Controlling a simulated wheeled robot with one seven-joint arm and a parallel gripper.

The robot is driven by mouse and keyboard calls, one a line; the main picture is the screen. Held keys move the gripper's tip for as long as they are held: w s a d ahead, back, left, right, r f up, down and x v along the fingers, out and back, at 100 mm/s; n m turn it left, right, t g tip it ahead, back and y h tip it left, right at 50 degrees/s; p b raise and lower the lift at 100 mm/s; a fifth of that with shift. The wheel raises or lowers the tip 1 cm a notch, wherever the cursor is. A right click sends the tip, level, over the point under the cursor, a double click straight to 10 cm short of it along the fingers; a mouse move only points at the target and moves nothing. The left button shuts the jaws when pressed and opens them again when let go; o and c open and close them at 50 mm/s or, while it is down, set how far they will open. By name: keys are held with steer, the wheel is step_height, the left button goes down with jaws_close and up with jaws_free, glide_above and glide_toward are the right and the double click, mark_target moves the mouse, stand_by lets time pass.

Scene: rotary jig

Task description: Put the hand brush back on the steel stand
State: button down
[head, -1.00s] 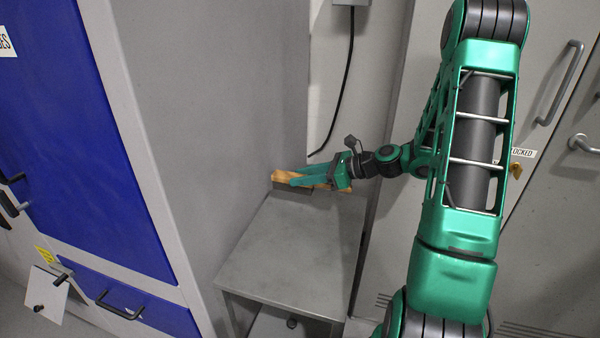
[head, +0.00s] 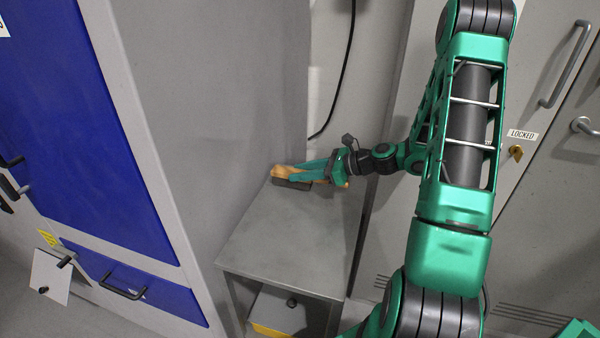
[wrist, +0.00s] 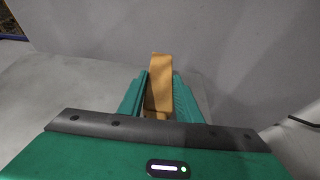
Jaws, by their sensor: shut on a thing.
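The hand brush (head: 283,171) has a tan wooden body with a dark bristle strip below. It is at the back of the steel stand (head: 285,245), close to the grey cabinet side. My gripper (head: 312,172) reaches in from the right and is shut on the brush. In the wrist view, the brush's wooden part (wrist: 160,85) lies between the two green fingers (wrist: 160,98). The bristles seem at or just above the stand top; I cannot tell whether they touch. The fingers hide part of the brush.
A tall grey cabinet with a blue door (head: 80,120) stands directly left of the stand. Grey lockers (head: 540,200) with handles are at the right. A black cable (head: 345,80) hangs on the back wall. The front of the stand top is clear.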

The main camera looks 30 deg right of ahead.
steer(key=shift+f, duration=0.5)
steer(key=c, duration=1.2)
jaws_free()
steer(key=shift+d, duration=0.1)
